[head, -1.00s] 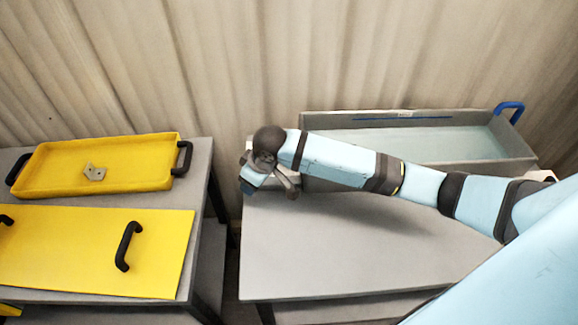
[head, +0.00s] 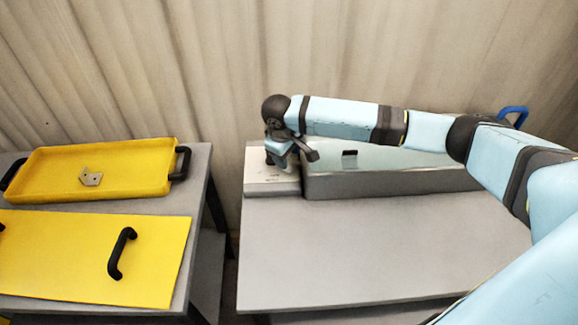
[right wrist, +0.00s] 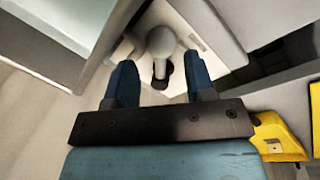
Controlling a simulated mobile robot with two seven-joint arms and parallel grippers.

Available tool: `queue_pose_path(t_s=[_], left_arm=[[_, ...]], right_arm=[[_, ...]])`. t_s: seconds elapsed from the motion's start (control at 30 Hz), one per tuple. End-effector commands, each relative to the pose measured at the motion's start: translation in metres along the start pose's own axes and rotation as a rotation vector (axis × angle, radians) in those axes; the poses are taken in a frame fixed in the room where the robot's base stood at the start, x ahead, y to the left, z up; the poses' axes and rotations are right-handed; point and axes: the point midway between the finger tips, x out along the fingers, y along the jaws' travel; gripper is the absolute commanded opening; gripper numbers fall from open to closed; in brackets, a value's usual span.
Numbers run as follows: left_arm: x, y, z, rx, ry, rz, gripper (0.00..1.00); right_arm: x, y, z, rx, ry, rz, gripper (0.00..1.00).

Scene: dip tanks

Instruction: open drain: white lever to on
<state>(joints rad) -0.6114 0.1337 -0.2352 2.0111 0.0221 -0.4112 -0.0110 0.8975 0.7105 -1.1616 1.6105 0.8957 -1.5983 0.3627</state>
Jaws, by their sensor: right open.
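A white box (head: 265,183) stands on the grey table at the left end of the tank. In the right wrist view the white lever (right wrist: 161,41) shows as a pale round knob on a short stem, with a dark part at its foot. My right gripper (right wrist: 160,65) is open, with one blue finger on each side of the stem's line; contact cannot be told. In the head view my right gripper (head: 289,150) is over the box and hides the lever. The lever's on or off marking is not readable. My left gripper is out of view.
The grey tank (head: 400,184) holds pale liquid and has a blue handle (head: 514,113) at its far right. The grey table (head: 370,245) is clear in front. A yellow tray (head: 110,190) and yellow panel (head: 70,260) lie on the left table, across a gap.

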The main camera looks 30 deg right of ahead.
Motion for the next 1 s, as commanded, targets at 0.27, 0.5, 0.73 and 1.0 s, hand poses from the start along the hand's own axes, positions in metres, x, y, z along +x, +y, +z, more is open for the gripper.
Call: queue_pose_path(t_s=[0.27, 0.5, 0.73, 1.0], left_arm=[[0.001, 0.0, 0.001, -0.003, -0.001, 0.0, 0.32], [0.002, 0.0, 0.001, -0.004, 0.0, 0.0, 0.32], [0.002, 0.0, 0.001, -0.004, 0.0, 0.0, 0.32], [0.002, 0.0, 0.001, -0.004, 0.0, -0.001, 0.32]], right_arm=[[0.045, 0.0, 0.0, 0.001, 0.0, 0.001, 0.49], [0.056, 0.0, 0.0, 0.0, 0.002, 0.001, 0.49], [0.056, 0.0, 0.0, 0.0, 0.002, 0.0, 0.45], [0.056, 0.0, -0.001, 0.0, 0.002, 0.0, 0.0]])
